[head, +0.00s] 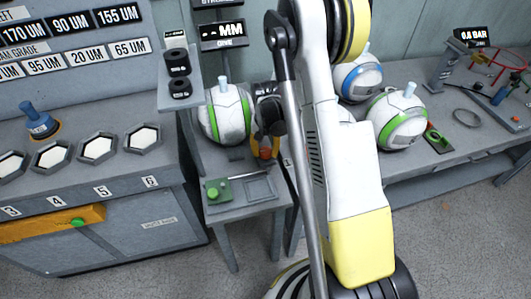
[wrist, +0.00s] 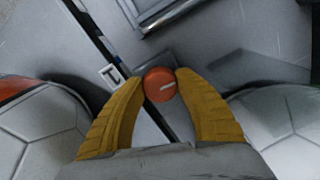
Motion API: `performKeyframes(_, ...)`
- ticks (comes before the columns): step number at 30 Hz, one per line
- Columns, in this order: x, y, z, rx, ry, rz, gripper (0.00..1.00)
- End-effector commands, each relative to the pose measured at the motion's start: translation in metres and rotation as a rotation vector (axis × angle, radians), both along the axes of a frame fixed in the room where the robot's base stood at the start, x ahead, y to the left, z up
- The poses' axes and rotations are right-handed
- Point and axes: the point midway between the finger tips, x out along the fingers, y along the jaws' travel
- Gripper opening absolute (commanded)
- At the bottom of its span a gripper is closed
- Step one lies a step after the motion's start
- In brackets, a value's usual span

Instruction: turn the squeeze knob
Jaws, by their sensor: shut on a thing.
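The squeeze knob is a round orange-red knob (wrist: 160,84) with a pale line on its face, in the middle of the wrist view. In the head view a small orange-red spot of it (head: 265,154) shows below my wrist. My gripper (wrist: 159,79) has its yellow fingers shut on the knob, one on each side. A white and green ball (head: 228,115) sits just left of the gripper, on the press stand.
A small table (head: 240,205) in front holds a green block with a round button (head: 217,190). Two more balls, one blue-marked (head: 358,78) and one green-marked (head: 397,121), sit on the right bench. White balls flank the fingers closely in the wrist view. Hexagonal trays (head: 97,149) line the left counter.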

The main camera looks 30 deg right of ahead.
Motion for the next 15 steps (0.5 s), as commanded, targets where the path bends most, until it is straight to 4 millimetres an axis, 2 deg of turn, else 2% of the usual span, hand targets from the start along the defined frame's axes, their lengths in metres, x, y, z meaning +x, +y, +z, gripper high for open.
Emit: performKeyframes(15, -0.0001, 0.0006, -0.001, 0.0, 0.001, -0.411, 0.08)
